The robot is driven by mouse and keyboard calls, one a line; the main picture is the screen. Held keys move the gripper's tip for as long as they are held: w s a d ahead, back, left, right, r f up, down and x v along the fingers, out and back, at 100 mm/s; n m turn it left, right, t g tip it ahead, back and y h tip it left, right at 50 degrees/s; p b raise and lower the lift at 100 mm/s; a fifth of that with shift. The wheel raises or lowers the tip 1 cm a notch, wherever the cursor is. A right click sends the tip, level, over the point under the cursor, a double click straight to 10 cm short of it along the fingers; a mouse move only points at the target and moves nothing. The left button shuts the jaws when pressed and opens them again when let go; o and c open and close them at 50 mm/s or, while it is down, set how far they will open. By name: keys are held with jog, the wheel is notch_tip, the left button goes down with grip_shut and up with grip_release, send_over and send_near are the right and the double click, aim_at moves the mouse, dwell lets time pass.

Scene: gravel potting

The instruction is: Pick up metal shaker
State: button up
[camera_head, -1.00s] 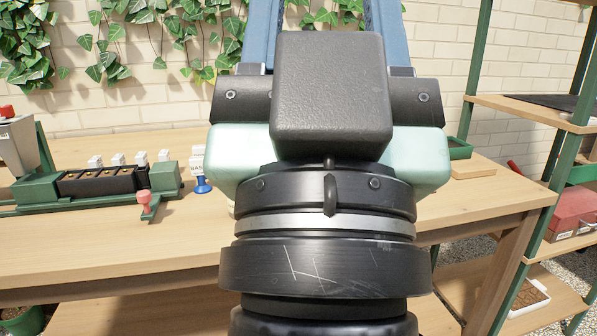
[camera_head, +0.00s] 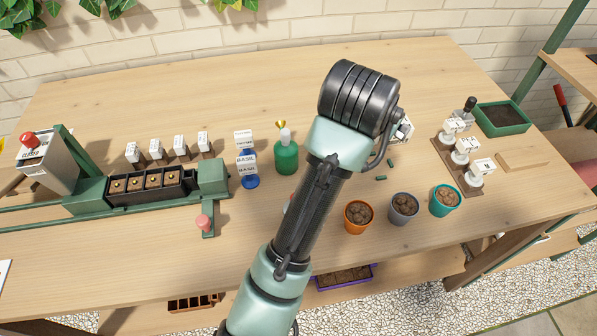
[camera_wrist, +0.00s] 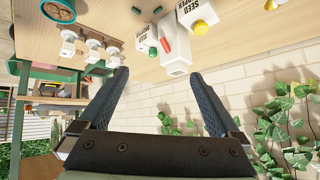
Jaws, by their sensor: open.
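No metal shaker can be made out with certainty in either view. In the head view, part of the table behind my arm is hidden, and a small white-and-dark thing (camera_head: 403,130) shows only in part beside my wrist. In the wrist view my gripper (camera_wrist: 157,75) is open, its two blue fingers spread with nothing between them. White labelled boxes (camera_wrist: 176,50) with red, green and yellow parts lie beyond the fingers. The fingers are hidden in the head view.
A green bottle (camera_head: 286,156) stands left of my arm. Orange (camera_head: 358,216), grey (camera_head: 404,208) and teal (camera_head: 445,201) pots stand at the front right. White labelled pieces (camera_head: 466,152) stand on a wooden strip, near a green tray (camera_head: 503,118). A seeding machine (camera_head: 145,187) fills the left.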

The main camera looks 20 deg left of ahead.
jog(key=s+a+g+p, duration=0.2)
jog(key=s+g+p, duration=0.1)
jog(key=s, duration=0.1)
jog(key=s+a+f+g+p, duration=0.1)
jog(key=s+a+g+p, duration=0.2)
jog(key=s, duration=0.1)
jog(key=s+a+f+g+p, duration=0.1)
jog(key=s+a+g+p, duration=0.1)
jog(key=s+a+p, duration=0.1)
jog(key=shift+s+a+f+n+g+p, duration=0.2)
jog(key=shift+s+n+g+p, duration=0.15)
jog(key=shift+s+p, duration=0.25)
jog(key=shift+g, duration=0.25)
jog(key=f+b, duration=0.3)
jog(key=f, duration=0.1)
jog(key=f+b, duration=0.2)
jog(key=shift+s+a+f+b, duration=0.1)
jog(key=shift+s+f+b, duration=0.15)
jog(key=shift+f+b, duration=0.8)
jog(key=shift+f, duration=0.2)
jog(key=f, duration=0.4)
jog(key=shift+w+a+f, duration=0.2)
jog(key=shift+f, duration=0.2)
jog(key=c, duration=1.6)
jog(key=shift+o, duration=0.2)
jog(key=shift+r, duration=0.1)
notch_tip(320, 180, up, 10)
jog(key=p, duration=0.4)
